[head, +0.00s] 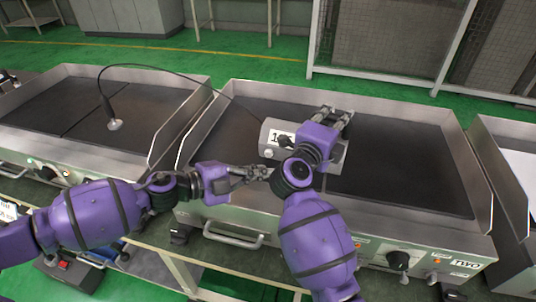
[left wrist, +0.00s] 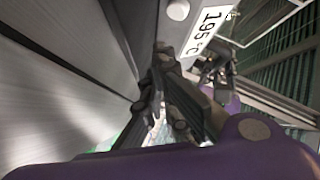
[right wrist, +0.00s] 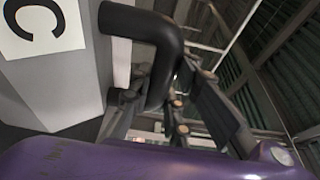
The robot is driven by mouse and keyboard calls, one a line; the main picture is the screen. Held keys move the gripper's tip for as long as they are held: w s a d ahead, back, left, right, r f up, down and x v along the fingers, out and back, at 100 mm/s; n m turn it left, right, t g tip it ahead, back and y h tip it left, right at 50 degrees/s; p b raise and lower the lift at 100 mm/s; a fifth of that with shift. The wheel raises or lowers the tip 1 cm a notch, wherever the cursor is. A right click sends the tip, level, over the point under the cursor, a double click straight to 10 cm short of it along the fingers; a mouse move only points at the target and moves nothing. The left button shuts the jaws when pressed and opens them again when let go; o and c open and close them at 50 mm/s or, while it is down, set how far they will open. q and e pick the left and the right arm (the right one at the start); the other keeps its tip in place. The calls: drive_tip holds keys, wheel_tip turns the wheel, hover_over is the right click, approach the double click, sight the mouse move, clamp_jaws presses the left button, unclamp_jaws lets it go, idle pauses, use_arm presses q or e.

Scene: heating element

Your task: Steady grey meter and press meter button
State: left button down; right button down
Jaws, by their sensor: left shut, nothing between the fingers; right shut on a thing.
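The grey meter (head: 335,157) stands on the right-hand griddle in the head view, partly hidden behind my right arm. Its label reads 195 °C in the left wrist view (left wrist: 208,32), beside a round pale button (left wrist: 178,10). The button shows in the head view (head: 268,153) at the meter's left end. My right gripper (head: 340,119) is shut on the meter's black bent handle (right wrist: 145,24). My left gripper (head: 264,173) is shut and empty, with its tips just below the button end of the meter. Whether its tips touch the meter cannot be told.
A black cable (head: 165,70) runs from the meter to a round probe (head: 115,124) on the left griddle (head: 60,122). The right griddle (head: 400,165) has raised metal walls and front knobs (head: 398,261). Its black plate is clear to the right.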

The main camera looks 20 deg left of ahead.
use_arm(q)
drive_tip(key=shift+w+d, duration=0.15)
drive_tip(key=shift+w, duration=1.4)
use_arm(e)
drive_tip(key=shift+f, duration=0.4)
use_arm(q)
drive_tip(key=shift+w, duration=0.1)
drive_tip(key=shift+w, duration=0.35)
drive_tip(key=shift+w, duration=0.5)
idle(0.4)
drive_tip(key=shift+s, duration=0.9)
drive_tip(key=shift+s+a, duration=0.15)
drive_tip(key=shift+s, duration=1.1)
drive_tip(key=shift+s+a, duration=0.1)
drive_tip(key=shift+s, duration=1.15)
use_arm(e)
drive_tip(key=shift+r, duration=0.1)
